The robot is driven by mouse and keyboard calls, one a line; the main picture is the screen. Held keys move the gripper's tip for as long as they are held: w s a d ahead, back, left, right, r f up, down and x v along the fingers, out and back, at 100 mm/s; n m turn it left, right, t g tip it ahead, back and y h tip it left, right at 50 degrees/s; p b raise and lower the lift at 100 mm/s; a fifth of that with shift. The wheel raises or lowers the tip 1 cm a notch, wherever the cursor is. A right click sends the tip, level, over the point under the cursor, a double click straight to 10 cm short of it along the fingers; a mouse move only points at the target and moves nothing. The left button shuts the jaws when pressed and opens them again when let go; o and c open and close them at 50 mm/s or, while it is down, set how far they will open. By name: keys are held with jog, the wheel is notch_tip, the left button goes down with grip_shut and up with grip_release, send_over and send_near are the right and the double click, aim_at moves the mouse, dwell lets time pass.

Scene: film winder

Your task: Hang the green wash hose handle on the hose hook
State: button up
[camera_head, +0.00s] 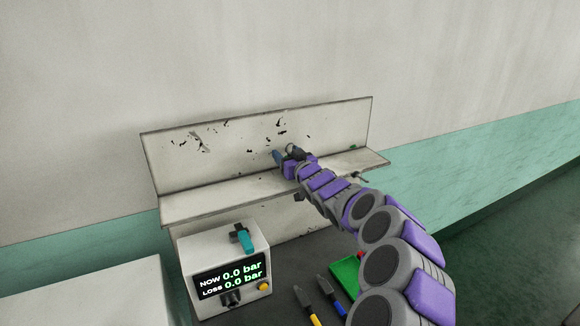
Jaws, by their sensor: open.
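My gripper (287,154) is at the end of my purple and grey arm, over the white shelf (215,207) and close to its back panel. Its jaws are open, with a blue-grey piece at the left and a dark piece at the right; I cannot tell whether the blue-grey piece is a finger or a separate thing. I cannot make out the hose hook; my arm hides part of the shelf.
A white gauge box (205,250) with a teal-handled part (245,242) on top stands at the front. A green tray (345,272) and yellow- and blue-handled tools (313,318) lie right of it. A white surface (90,295) is at lower left.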

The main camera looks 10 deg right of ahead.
jog(key=shift+c, duration=0.3)
jog(key=c, duration=1)
jog(key=shift+d+r+p, duration=0.1)
jog(key=shift+r+p, duration=0.65)
jog(key=shift+r, duration=0.85)
jog(key=shift+s+r, duration=0.15)
jog(key=shift+r, duration=0.1)
jog(key=s, duration=0.5)
jog(key=s+r, duration=0.1)
jog(key=s, duration=0.9)
jog(key=shift+s+d+r, duration=0.15)
jog(key=shift+s+d, duration=0.15)
jog(key=shift+s, duration=0.1)
